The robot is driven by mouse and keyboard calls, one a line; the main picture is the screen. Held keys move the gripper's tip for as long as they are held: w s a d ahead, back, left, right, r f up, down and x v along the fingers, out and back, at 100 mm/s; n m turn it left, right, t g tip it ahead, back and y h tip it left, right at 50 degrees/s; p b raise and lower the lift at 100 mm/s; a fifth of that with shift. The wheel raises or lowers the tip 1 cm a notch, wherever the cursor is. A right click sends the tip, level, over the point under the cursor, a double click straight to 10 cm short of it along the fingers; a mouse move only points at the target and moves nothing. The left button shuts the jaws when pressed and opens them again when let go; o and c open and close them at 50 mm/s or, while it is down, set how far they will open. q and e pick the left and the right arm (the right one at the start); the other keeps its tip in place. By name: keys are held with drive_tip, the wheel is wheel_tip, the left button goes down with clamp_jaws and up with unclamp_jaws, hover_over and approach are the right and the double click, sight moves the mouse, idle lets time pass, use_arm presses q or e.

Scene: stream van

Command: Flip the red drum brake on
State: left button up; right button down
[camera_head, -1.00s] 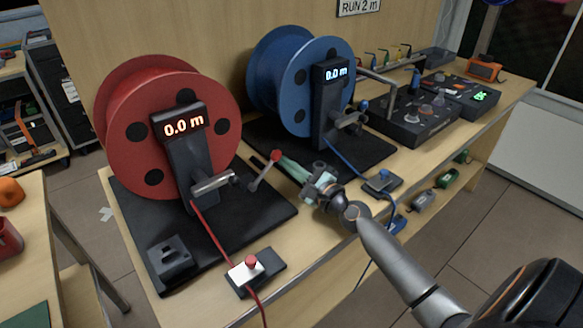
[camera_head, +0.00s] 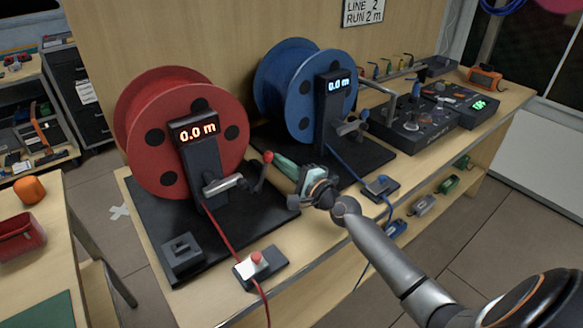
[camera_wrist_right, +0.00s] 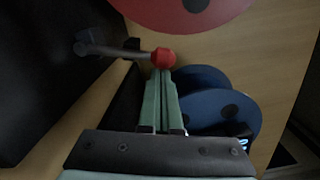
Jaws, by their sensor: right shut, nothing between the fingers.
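The red drum (camera_head: 150,140) stands on a black base at the left of the bench, its display (camera_head: 197,132) reading 0.0 m. Right of its post is a short grey lever with a red ball knob (camera_head: 268,157), apparently the brake. The lever stands near upright, leaning slightly right. My right gripper (camera_head: 276,160) is shut and empty, its pale green fingertips at the right side of the knob. In the right wrist view the tips (camera_wrist_right: 160,76) are just below the red knob (camera_wrist_right: 164,57), touching or nearly so. My left gripper is not in view.
A grey crank handle (camera_head: 223,184) sits left of the lever. A blue drum (camera_head: 300,95) stands behind, reading 0.0 m. A control panel (camera_head: 415,125) stands further right.

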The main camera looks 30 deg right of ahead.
drive_tip(key=shift+s+a+r+n+p, duration=0.1)
drive_tip(key=shift+a+r+n+p, duration=0.55)
drive_tip(key=shift+a+n+p, duration=0.45)
drive_tip(key=shift+a+n, duration=0.15)
drive_tip(key=shift+n, duration=0.45)
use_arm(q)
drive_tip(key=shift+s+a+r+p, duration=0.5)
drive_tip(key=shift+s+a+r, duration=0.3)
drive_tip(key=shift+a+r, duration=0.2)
use_arm(e)
drive_tip(key=shift+a+n, duration=0.4)
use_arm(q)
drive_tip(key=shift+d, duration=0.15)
use_arm(e)
drive_tip(key=shift+s, duration=0.15)
